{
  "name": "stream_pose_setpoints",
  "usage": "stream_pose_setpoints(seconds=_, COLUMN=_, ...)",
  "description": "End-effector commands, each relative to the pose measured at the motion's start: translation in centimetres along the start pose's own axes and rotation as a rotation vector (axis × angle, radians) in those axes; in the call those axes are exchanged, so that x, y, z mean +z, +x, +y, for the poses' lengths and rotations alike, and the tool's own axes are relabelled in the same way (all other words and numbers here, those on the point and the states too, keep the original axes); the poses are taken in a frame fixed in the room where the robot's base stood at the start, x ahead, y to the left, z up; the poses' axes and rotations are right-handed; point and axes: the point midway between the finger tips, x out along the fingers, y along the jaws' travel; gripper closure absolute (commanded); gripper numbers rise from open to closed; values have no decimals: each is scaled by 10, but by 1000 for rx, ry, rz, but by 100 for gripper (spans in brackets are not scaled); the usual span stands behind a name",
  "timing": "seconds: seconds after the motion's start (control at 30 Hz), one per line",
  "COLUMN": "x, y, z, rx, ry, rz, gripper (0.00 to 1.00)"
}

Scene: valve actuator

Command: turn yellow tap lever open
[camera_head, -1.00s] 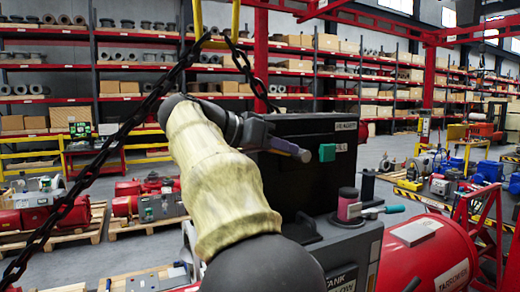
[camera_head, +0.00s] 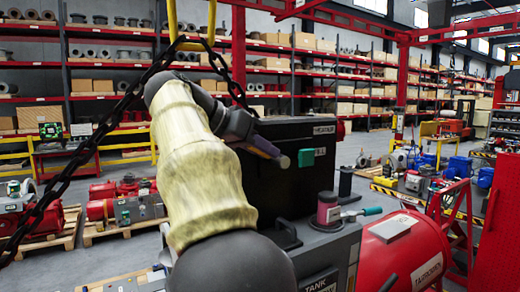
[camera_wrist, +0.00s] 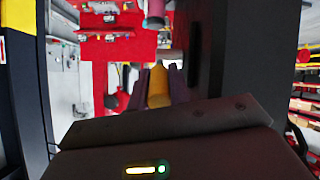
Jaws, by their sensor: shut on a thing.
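The yellow tap lever (camera_wrist: 158,88) shows in the wrist view as a small upright piece with a narrow top. It sits between the two purple fingers of my gripper (camera_wrist: 160,84), which is shut on it. In the head view my gripper (camera_head: 268,148) is at the left face of a dark box-shaped unit (camera_head: 325,170). The lever is hidden there behind my arm and the gripper, so its angle relative to the tap body cannot be told.
A teal-handled part (camera_head: 361,212) and a dark red cylinder (camera_head: 328,208) stand on the grey tank housing. A red tank (camera_head: 400,255) lies at the right. A dark chain (camera_head: 110,125) hangs at the left, close to my arm. Shelves stand far behind.

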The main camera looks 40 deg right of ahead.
Motion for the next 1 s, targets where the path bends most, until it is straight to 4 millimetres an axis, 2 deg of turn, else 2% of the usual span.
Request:
stream_pose_setpoints(seconds=0.07, x=0, y=0, z=0, rx=-1, ry=2, rz=0, gripper=72)
stream_pose_setpoints(seconds=0.47, x=0, y=-5, z=-1, rx=-3, ry=0, rz=2, gripper=72)
stream_pose_setpoints(seconds=0.67, x=1, y=-26, z=-2, rx=-5, ry=1, rz=3, gripper=72)
stream_pose_setpoints(seconds=1.0, x=-1, y=-78, z=-2, rx=-5, ry=0, rz=2, gripper=72)
